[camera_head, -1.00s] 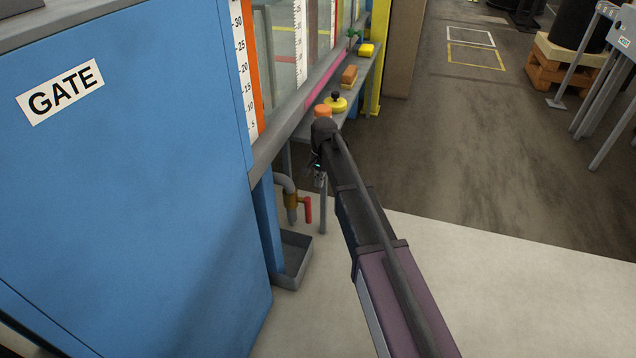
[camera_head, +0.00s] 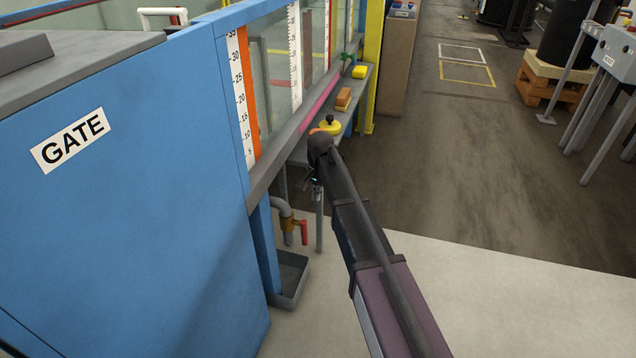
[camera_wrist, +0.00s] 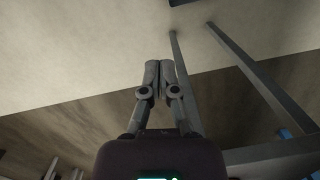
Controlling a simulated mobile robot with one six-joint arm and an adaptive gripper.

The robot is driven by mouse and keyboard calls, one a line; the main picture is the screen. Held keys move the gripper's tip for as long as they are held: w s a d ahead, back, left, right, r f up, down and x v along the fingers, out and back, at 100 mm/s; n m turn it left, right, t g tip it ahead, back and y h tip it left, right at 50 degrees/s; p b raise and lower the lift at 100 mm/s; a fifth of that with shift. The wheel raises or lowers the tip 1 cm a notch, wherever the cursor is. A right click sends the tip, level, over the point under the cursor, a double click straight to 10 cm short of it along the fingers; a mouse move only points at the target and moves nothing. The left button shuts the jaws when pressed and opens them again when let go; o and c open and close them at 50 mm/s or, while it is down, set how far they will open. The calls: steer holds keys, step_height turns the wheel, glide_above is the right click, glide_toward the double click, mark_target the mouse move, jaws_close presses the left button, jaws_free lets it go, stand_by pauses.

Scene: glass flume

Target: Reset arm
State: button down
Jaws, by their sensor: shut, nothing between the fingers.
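My gripper (camera_wrist: 160,70) is shut and empty in the wrist view, its two fingers side by side over the floor. In the head view my arm reaches forward from the lower right, and its end is beside the shelf along the flume. Only a small part of the gripper (camera_head: 315,184) shows there, below the dark wrist. The flume's glass wall (camera_head: 272,85) with its scales stands to the left of my arm, behind the blue panel marked GATE (camera_head: 150,200).
The shelf (camera_head: 357,88) holds a yellow knobbed object (camera_head: 330,127), an orange-brown block (camera_head: 343,99) and a yellow block (camera_head: 359,72). A red-handled tap (camera_head: 303,232) sits above a grey tray (camera_head: 290,280). Open floor (camera_head: 470,150) lies to the right, with a pallet (camera_head: 550,80) beyond.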

steer(key=shift+s, duration=0.1)
steer(key=s+d+r+n+t+p, duration=0.15)
steer(key=s+d+r+p, duration=0.25)
steer(key=s+d, duration=0.8)
steer(key=s+d+r+n+p, duration=0.3)
steer(key=s+d+r+p, duration=0.2)
steer(key=s+d, duration=0.7)
step_height(320, 180, up, 37)
steer(key=p, duration=3.7)
steer(key=shift+h, duration=0.4)
